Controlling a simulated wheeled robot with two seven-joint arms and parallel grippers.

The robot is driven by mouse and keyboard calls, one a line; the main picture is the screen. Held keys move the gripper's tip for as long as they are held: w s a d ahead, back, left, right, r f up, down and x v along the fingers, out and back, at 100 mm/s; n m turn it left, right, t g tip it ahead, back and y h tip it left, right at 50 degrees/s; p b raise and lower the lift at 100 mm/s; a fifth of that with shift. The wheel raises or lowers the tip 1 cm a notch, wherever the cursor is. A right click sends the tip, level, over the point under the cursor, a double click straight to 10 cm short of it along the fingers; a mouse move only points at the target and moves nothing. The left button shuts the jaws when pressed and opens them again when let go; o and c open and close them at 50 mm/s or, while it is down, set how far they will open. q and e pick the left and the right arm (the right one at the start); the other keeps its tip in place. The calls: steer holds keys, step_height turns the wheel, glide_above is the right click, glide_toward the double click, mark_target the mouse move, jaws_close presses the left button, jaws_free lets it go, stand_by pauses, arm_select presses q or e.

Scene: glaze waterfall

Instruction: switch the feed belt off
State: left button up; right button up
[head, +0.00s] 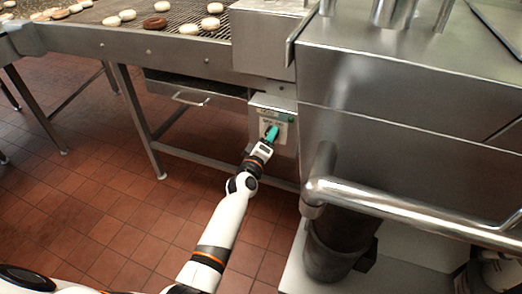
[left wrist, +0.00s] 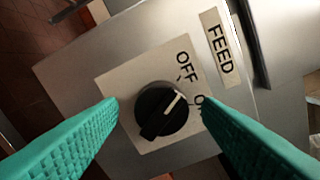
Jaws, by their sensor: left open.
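The feed switch is a black rotary knob (left wrist: 162,110) on a pale plate marked OFF and ON, with a FEED label (left wrist: 219,47) beside it. Its white line points between the two words, and the ON is partly hidden by a finger. The switch box (head: 263,106) hangs under the belt in the head view, where my gripper covers the knob. My left gripper (head: 271,134) is open in front of the box, its teal fingers on either side of the knob in the left wrist view. I cannot tell whether they touch it. My right gripper is out of view.
The feed belt (head: 172,16) carries several pale and brown rings. A drawer with a handle (head: 190,99) sits under it, left of the box. A large steel machine (head: 400,100) with a thick pipe (head: 400,205) stands close on the right. The tiled floor (head: 100,215) is open at left.

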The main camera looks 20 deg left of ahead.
arm_select(q)
steer(key=s+p, duration=0.2)
steer(key=s, duration=0.9)
steer(key=shift+a, duration=0.2)
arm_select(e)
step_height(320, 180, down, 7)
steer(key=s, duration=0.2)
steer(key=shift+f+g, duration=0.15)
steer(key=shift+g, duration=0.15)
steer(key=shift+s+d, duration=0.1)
